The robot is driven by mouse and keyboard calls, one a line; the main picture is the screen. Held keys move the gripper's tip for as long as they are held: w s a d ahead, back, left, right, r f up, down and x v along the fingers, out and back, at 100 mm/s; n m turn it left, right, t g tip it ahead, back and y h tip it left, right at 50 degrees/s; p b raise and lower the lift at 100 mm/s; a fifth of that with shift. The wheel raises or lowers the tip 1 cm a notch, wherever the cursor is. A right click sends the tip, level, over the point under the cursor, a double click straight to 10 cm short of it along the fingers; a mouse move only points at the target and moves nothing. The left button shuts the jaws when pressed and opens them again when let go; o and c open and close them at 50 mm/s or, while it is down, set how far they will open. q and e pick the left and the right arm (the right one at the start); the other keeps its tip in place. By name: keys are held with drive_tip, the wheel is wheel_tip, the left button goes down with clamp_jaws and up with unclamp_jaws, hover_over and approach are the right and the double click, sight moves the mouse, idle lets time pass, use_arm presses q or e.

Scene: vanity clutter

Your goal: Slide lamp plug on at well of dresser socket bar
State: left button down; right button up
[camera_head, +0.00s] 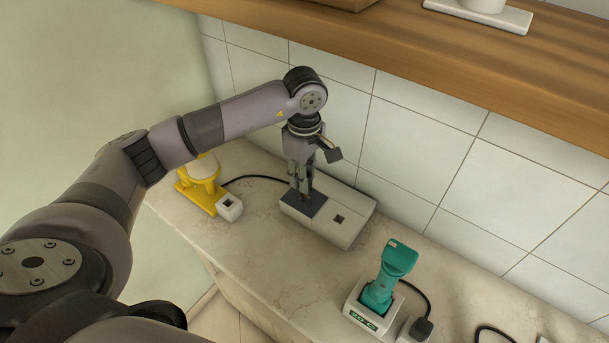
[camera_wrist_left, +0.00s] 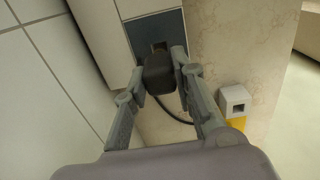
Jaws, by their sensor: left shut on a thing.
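My left gripper (camera_head: 302,193) points down over the left end of the white socket bar (camera_head: 325,228). In the left wrist view its fingers (camera_wrist_left: 163,70) are shut on the black lamp plug (camera_wrist_left: 158,78). The plug is over or at the dark blue-grey panel (camera_wrist_left: 152,27) of the bar, beside a small well (camera_wrist_left: 158,47); I cannot tell whether it touches. A dark cord (camera_wrist_left: 177,112) trails from the plug. The bar has another dark square well (camera_head: 339,218) right of the panel. In the head view the fingers mostly hide the plug. My right gripper is out of view.
A yellow stand with a white top (camera_head: 203,166) and a small white block (camera_head: 230,208) is left of the bar. A teal device in a white dock (camera_head: 355,315) stands at front right. Tiled wall (camera_head: 400,150) lies behind; a wooden shelf (camera_head: 450,65) overhangs.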

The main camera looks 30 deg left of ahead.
use_arm(q)
drive_tip(key=shift+f+b, duration=2)
drive_tip(key=shift+f, duration=0.05)
drive_tip(key=c, duration=1.2)
unclamp_jaws()
drive_tip(key=shift+c, duration=0.2)
wheel_tip(320, 180, up, 12)
drive_tip(key=shift+r, duration=0.1)
drive_tip(key=shift+s, duration=0.1)
